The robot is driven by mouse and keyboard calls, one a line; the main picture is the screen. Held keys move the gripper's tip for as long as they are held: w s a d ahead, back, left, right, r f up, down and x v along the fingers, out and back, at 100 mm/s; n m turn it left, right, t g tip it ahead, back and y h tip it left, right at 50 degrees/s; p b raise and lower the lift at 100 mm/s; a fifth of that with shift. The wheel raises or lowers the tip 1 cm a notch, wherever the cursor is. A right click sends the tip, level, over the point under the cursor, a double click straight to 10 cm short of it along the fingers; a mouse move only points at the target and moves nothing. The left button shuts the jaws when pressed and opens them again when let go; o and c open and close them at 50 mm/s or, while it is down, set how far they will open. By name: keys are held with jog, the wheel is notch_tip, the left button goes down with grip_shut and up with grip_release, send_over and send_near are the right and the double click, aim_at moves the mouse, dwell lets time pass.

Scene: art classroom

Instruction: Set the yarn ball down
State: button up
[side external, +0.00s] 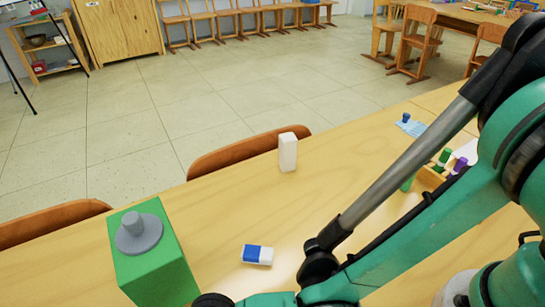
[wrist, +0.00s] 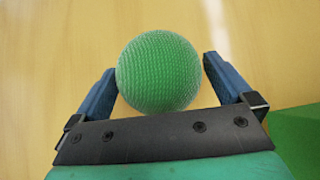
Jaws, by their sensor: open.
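A green knitted yarn ball (wrist: 159,72) shows in the wrist view, between the two blue fingers of my gripper (wrist: 160,85). The fingers are open, with a visible gap beside the ball at the right; at the left the finger is very close to it and I cannot tell if they touch. Wood tabletop shows behind the ball, but its height above the table is unclear. In the side external view the ball and the fingertips are out of sight; only my arm shows there, reaching down to the bottom edge.
A green box (side external: 152,262) with a grey knobbed piece (side external: 139,233) on top stands at the front left. A blue-and-white eraser (side external: 257,255) and a white block (side external: 288,152) are on the table (side external: 225,215). Small coloured items (side external: 442,160) sit at the right. Chair backs (side external: 247,150) line the far edge.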

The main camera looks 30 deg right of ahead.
jog(key=shift+a+f, duration=0.3)
jog(key=shift+a, duration=0.05)
jog(key=shift+c, duration=0.2)
jog(key=c, duration=1.1)
jog(key=shift+o, duration=0.2)
